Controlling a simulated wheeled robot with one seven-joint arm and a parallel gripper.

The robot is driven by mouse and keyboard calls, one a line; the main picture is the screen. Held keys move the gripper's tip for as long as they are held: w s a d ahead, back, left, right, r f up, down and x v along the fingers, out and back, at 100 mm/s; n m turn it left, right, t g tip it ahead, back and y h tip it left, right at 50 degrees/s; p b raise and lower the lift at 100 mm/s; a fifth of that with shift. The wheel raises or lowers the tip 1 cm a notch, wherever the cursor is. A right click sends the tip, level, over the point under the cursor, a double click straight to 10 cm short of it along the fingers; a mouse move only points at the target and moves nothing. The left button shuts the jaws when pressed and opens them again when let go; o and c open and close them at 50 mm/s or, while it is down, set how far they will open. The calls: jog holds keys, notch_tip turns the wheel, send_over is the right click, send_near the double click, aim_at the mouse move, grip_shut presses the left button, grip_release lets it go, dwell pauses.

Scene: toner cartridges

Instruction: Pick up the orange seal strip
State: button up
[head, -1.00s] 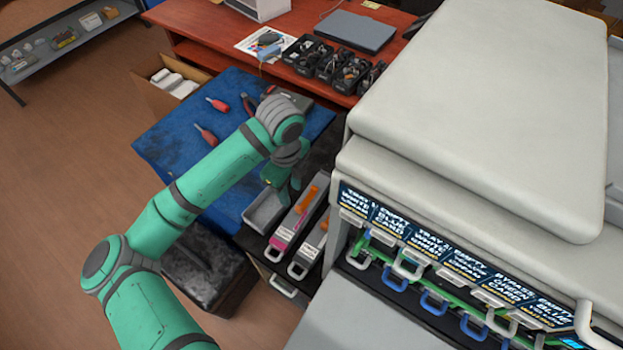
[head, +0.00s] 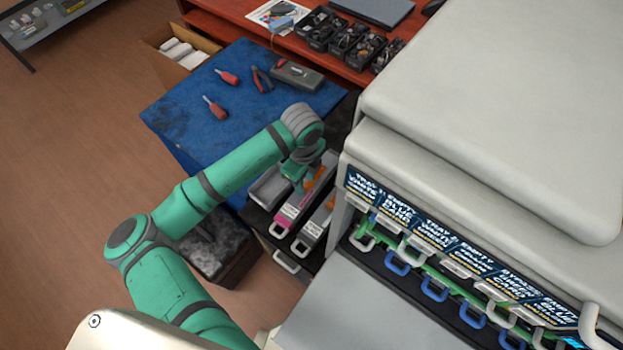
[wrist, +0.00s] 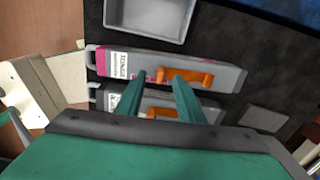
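Two orange seal strips show in the wrist view. One (wrist: 196,76) lies on the magenta-ended toner cartridge (wrist: 225,79). The other (wrist: 165,113) is on a grey cartridge beside it, partly hidden by my fingers. In the head view the magenta-ended cartridge (head: 289,217) and the grey cartridge (head: 309,236) lie side by side. My gripper (wrist: 160,76) is open, its two green fingers apart with nothing held between them. The right fingertip overlaps the left end of the first strip in the picture; I cannot tell whether they touch.
An empty grey bin (head: 268,188) sits beside the magenta-ended cartridge. The large printer (head: 480,100) stands close on the right. A blue mat (head: 180,125) with red-handled screwdrivers (head: 214,107), pliers (head: 262,80) and a grey case (head: 297,75) lies behind.

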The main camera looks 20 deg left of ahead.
jog(key=shift+f, duration=0.65)
grip_shut()
jog(key=shift+r, duration=0.85)
jog(key=s+a+r, duration=0.4)
jog(key=s+r, duration=0.1)
jog(key=r, duration=0.3)
jog(key=s+a+r, duration=0.4)
jog(key=s+r, duration=0.2)
jog(key=r, duration=0.2)
jog(key=shift+a+r, duration=0.2)
jog(key=shift+a, duration=0.15)
